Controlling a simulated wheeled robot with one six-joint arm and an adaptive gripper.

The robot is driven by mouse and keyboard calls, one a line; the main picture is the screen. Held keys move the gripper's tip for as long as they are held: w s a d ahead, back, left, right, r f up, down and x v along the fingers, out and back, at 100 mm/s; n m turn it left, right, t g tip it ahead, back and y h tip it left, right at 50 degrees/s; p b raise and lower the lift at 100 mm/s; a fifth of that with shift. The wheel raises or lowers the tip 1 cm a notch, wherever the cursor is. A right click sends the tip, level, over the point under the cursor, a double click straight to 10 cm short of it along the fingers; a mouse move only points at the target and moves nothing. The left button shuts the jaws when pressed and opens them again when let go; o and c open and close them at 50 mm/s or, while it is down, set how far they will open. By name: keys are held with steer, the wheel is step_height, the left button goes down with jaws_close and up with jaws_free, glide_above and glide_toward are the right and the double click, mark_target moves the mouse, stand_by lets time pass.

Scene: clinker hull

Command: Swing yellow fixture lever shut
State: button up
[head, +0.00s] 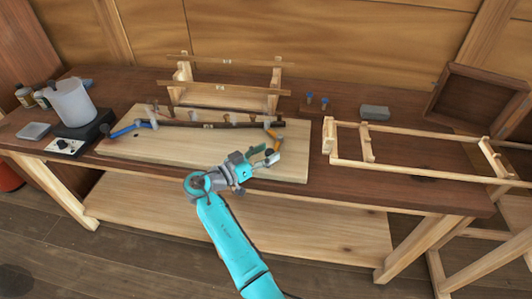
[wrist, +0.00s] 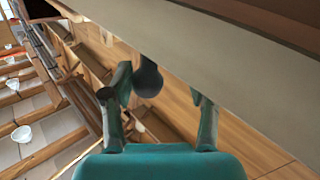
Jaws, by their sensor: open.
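The yellow-orange fixture lever (head: 274,136) is at the right end of the fixture on the pale board (head: 220,163). Its lower part is partly hidden by my gripper. My gripper (head: 266,157) is open over the board's right part, close in front of the lever; I cannot tell if they touch. In the wrist view the two fingers of my gripper (wrist: 160,88) stand apart. A dark rounded knob (wrist: 148,79) shows between them, nearer the left finger; I cannot tell what it belongs to. A dark curved strip (head: 212,125) lies along the fixture.
A blue lever (head: 123,131) is at the fixture's left end. A wooden frame (head: 228,88) stands behind the board, another wooden frame (head: 415,161) lies to the right. A grey block (head: 374,112) and small blue-topped pieces (head: 316,101) sit behind. A white pot (head: 72,103) stands far left.

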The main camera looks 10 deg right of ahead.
steer(key=v, duration=1.2)
